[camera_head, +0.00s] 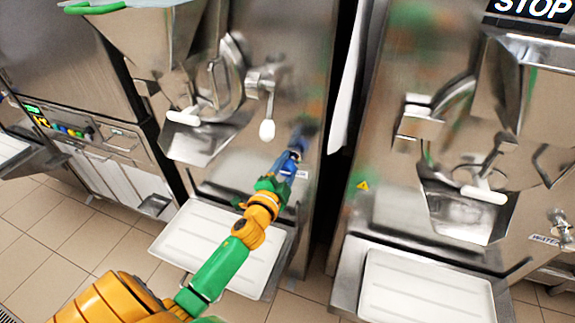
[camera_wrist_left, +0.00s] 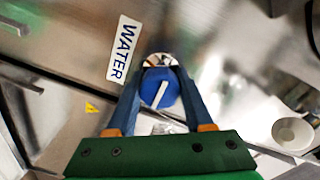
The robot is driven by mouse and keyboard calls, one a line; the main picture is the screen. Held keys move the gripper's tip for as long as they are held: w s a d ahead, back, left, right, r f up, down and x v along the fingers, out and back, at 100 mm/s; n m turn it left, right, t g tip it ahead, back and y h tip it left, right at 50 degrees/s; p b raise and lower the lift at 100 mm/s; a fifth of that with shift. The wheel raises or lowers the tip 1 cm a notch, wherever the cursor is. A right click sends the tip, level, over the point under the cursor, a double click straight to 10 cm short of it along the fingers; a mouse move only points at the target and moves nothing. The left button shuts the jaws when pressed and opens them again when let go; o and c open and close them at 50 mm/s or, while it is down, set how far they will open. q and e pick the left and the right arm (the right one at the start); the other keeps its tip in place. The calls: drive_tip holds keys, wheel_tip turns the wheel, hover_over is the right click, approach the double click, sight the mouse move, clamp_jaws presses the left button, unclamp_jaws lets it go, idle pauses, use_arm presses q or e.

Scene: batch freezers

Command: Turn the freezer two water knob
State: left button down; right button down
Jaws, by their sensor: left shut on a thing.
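The water knob (camera_wrist_left: 161,88) is blue with a white bar across its face and a shiny metal collar behind it. It sits beside a white WATER label (camera_wrist_left: 124,48) on a steel panel. My left gripper (camera_wrist_left: 161,80) is shut on this knob, one blue finger on each side. In the head view my left gripper (camera_head: 299,143) reaches the front of the middle freezer (camera_head: 300,60), low on its right side. The knob is hidden behind the gripper there. My right gripper is not in view.
A white tray (camera_head: 190,232) lies below the middle freezer. Another freezer (camera_head: 395,200) stands to the right past a dark gap, with its own tray (camera_head: 425,290) and a metal valve (camera_head: 562,225) by a WATER label. A lever with a white knob (camera_head: 267,129) hangs above my gripper.

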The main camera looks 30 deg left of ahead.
sight(285, 172)
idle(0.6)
use_arm(q)
drive_tip(key=shift+c, duration=1.5)
unclamp_jaws()
drive_tip(key=v, duration=0.7)
drive_tip(key=shift+s+d+b, duration=0.1)
drive_tip(key=shift+b, duration=0.2)
